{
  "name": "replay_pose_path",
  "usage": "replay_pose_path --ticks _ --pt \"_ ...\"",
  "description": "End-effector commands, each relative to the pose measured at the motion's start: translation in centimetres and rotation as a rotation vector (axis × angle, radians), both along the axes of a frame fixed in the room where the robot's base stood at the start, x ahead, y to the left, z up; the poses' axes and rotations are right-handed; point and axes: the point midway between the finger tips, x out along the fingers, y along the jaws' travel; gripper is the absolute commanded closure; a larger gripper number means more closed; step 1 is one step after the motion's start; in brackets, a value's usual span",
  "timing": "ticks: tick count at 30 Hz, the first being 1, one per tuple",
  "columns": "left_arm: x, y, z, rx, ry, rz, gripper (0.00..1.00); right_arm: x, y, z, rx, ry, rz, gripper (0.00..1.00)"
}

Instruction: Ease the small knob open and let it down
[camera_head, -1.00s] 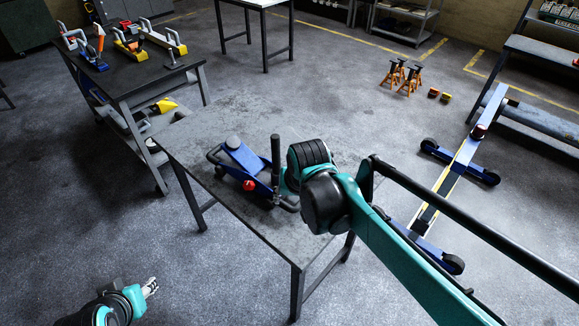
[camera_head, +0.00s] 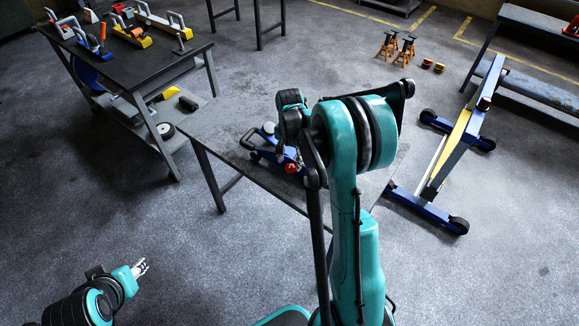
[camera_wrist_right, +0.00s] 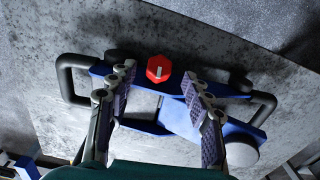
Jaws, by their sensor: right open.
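The small red knob (camera_head: 291,168) sits on the near end of the blue trolley jack (camera_head: 262,152), which stands on a grey metal table. In the right wrist view the knob (camera_wrist_right: 158,68) shows a white mark on its face and lies between my open right fingertips (camera_wrist_right: 158,77), with space on both sides. I cannot tell how far the tips are above it. The jack's round grey saddle (camera_wrist_right: 242,153) is at the lower right there. In the head view my right arm hides part of the jack. My left gripper (camera_head: 139,268) is low at left, away from the table.
The jack's table (camera_head: 215,125) has bare surface left of the jack. A dark workbench (camera_head: 130,60) with several tools stands at the upper left. A blue crane-like frame (camera_head: 430,190) stands right of the table. Orange stands (camera_head: 400,47) are on the floor behind.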

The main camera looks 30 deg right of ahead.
Motion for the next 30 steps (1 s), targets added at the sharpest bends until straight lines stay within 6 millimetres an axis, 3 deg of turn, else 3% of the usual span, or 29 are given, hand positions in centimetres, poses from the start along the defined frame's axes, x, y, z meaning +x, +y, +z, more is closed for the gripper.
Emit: replay_pose_path --ticks 6,16,21,22,30 --pt "0.0 0.0 -0.8 0.0 0.0 0.0 0.6 0.0 0.0 -2.7 -0.001 0.0 0.001 0.5" --pt "0.0 0.0 -0.8 0.0 0.0 0.0 0.6 0.0 0.0 -2.9 0.0 -0.001 0.001 0.5" --pt "0.0 0.0 -0.8 0.0 0.0 0.0 0.6 0.0 0.0 -2.9 0.0 -0.001 0.002 0.95" --pt "0.0 0.0 -0.8 0.0 0.0 0.0 0.6 0.0 0.0 -2.9 0.0 -0.001 0.002 1.0" --pt "0.0 0.0 -0.9 0.0 0.0 0.0 0.6 0.0 0.0 -2.9 -0.004 0.008 0.011 1.0"
